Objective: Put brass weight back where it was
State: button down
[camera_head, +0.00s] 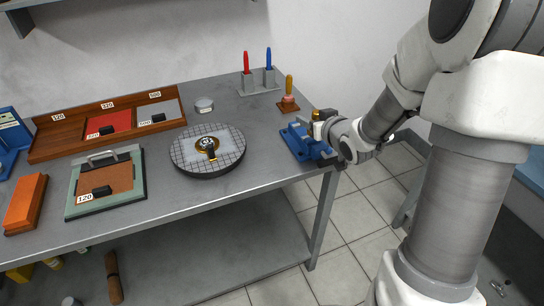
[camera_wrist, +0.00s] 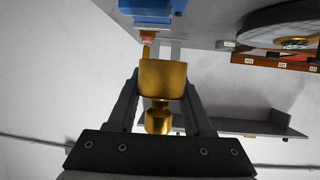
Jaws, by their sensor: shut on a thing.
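The brass weight (camera_wrist: 162,80) is a gold, knobbed cylinder held between the two fingers of my gripper (camera_wrist: 160,92) in the wrist view. In the head view my gripper (camera_head: 320,122) is above the right end of the table, by the blue vise (camera_head: 300,142). A bit of the brass weight (camera_head: 317,114) shows there beside the dark fingers. In the wrist view the blue vise (camera_wrist: 152,8) is at the top edge, apart from the weight. The round gridded plate (camera_head: 190,161) on the table carries a gold disc-shaped piece (camera_head: 208,145) with a dark strip.
A wooden tray with sandpaper sheets (camera_head: 60,138) lies at the back left. A green board with a handle (camera_head: 130,196) and an orange block (camera_head: 24,205) are in front. Red and blue pens stand in a grey holder (camera_head: 258,84). A small grey tin (camera_head: 204,106) is behind the plate.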

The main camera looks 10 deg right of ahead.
jog(key=b, duration=0.2)
send_over(270, 149)
notch_tip(270, 149, down, 7)
jog(key=shift+a+f, duration=0.1)
jog(key=shift+f+b, duration=0.35)
jog(key=shift+f, duration=1.5)
jog(key=shift+f+b, duration=0.2)
jog(key=shift+b, duration=0.1)
jog(key=shift+c, duration=1.6)
grip_release()
jog(key=shift+s, duration=0.1)
